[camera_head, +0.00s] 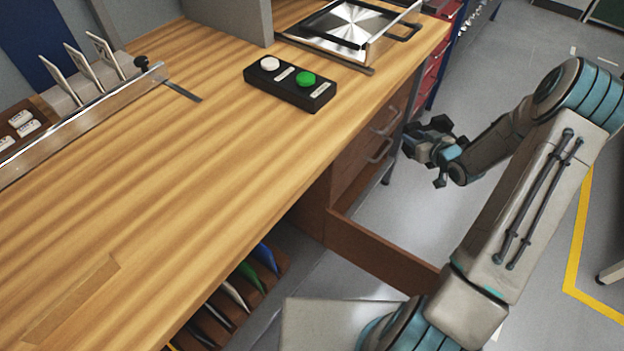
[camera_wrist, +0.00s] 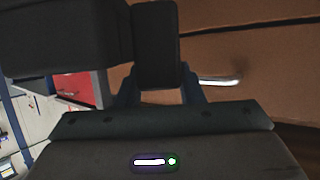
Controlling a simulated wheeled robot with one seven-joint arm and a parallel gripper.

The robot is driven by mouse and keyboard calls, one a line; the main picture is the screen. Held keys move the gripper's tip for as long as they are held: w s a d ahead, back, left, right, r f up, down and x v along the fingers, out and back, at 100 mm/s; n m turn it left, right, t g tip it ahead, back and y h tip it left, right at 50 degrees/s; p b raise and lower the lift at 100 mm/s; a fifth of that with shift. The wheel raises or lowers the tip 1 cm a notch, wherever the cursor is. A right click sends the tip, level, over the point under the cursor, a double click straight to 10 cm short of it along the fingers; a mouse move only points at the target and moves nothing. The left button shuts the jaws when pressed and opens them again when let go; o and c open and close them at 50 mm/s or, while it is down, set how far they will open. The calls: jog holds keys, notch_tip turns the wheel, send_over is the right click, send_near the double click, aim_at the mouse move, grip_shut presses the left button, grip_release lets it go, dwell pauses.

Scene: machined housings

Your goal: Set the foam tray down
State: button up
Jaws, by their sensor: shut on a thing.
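My gripper (camera_head: 432,148) is out over the aisle floor, just right of the bench's drawer fronts and below the level of the worktop. In the wrist view its fingers (camera_wrist: 157,85) reach up from the dark gripper body. They are shut on a dark slab (camera_wrist: 62,36), which looks like the foam tray and fills the upper left of that view. Its full outline is cut off by the picture edge. In the head view the held thing is too small and dark to separate clearly from the gripper.
The wooden worktop (camera_head: 150,220) has a wide clear middle. On it are a black button box (camera_head: 290,84), a metal-framed fixture (camera_head: 345,28) and a rail (camera_head: 85,120) with upright plates. A brown drawer (camera_head: 380,245) stands open below. A drawer handle (camera_wrist: 218,81) is near my gripper.

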jog(key=a+f+n+g+y+b, duration=0.2)
jog(key=a+f+b, duration=0.3)
jog(key=f, duration=0.6)
jog(key=s+a+f+n+g+y+b, duration=0.1)
jog(key=a+f+n+y+b, duration=0.15)
jog(key=f+b, duration=0.65)
jog(key=a+f+n+g+y+b, duration=0.15)
jog(key=a+f+b, duration=0.25)
jog(key=f, duration=0.8)
jog(key=shift+n+g, duration=0.35)
jog(key=shift+n, duration=0.05)
jog(key=shift+w+a+r+b+x, duration=0.15)
jog(key=shift+r+b+x, duration=0.7)
jog(key=shift+x, duration=2.15)
jog(key=shift+w+a+r+b+x, duration=0.15)
jog(key=shift+b+x, duration=1.25)
jog(key=shift+x, duration=1.6)
jog(key=shift+w+a+r+b+x, duration=0.15)
jog(key=shift+r+b+x, duration=0.65)
jog(key=shift+x, duration=2.2)
jog(key=shift+s+f+b, duration=0.1)
jog(key=shift+f+b, duration=0.25)
jog(key=shift+f, duration=0.1)
jog(key=o, duration=1.1)
